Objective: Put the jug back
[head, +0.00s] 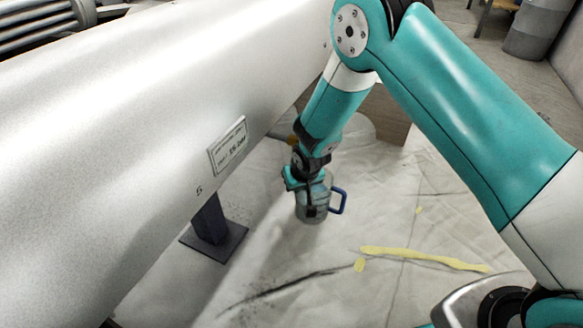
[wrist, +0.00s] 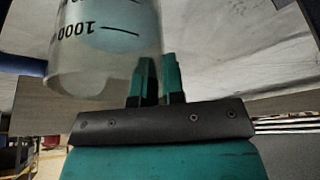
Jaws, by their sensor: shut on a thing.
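The jug (head: 313,207) is a clear, greyish vessel with a blue handle (head: 339,201) on its right in the head view. In the wrist view the jug (wrist: 100,62) fills the upper left, with black measuring marks including 1000, upside down. A pale blue patch shows through its wall. My gripper (head: 306,184) is at the top of the jug in the head view. In the wrist view its teal fingers (wrist: 157,78) are close together at the jug's edge, shut on the jug. The exact part held is hard to see. I cannot tell whether the jug touches the floor.
A large pale metal cylinder (head: 130,130) with a label plate (head: 228,146) runs along the left, above a dark foot (head: 215,242). A brown wooden block (head: 384,115) stands behind my arm. Yellow tape (head: 425,258) lies on the sheeted floor, which is clear in front of the jug.

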